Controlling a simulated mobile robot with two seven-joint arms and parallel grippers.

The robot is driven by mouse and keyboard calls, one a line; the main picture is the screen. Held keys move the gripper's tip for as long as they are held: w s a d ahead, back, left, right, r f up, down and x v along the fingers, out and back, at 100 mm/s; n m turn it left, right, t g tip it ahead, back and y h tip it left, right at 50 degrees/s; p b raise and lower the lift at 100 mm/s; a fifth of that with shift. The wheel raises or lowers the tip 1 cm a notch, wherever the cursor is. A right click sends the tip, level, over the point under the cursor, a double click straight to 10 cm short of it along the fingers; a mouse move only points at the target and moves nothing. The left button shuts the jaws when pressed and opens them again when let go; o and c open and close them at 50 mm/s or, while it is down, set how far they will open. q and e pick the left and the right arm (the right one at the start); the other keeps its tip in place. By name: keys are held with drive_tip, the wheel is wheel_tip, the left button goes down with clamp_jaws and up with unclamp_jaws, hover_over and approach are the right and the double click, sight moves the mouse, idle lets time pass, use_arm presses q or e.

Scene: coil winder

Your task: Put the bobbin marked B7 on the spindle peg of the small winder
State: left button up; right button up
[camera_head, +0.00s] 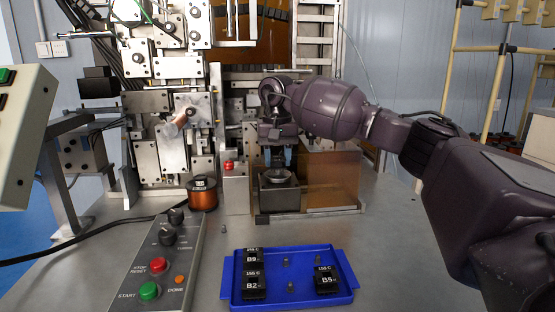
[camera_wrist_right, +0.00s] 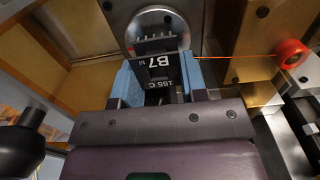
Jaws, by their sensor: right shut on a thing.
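My right gripper (camera_head: 281,160) reaches down over the small winder (camera_head: 279,198), a dark block with a round metal face on top. In the right wrist view its blue fingers (camera_wrist_right: 161,80) are shut on the black bobbin marked B7 (camera_wrist_right: 160,68). The bobbin is between the fingers, in front of the winder's round metal disc (camera_wrist_right: 143,22). The spindle peg is hidden, and I cannot tell whether the bobbin touches it. In the head view the bobbin cannot be made out. My left gripper is not in view.
A blue tray (camera_head: 346,290) holds bobbins B9 (camera_head: 252,259), B2 (camera_head: 253,285) and B5 (camera_head: 327,282), with bare pegs between. A control box (camera_head: 155,262) and copper wire spool (camera_head: 202,197) stand left. An amber panel (camera_head: 333,180) flanks the winder. A wire runs from a red guide (camera_wrist_right: 292,53).

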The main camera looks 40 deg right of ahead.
drive_tip(key=shift+s+a+f, duration=0.1)
drive_tip(key=shift+f, duration=0.7)
idle(0.5)
drive_tip(key=shift+r, duration=0.95)
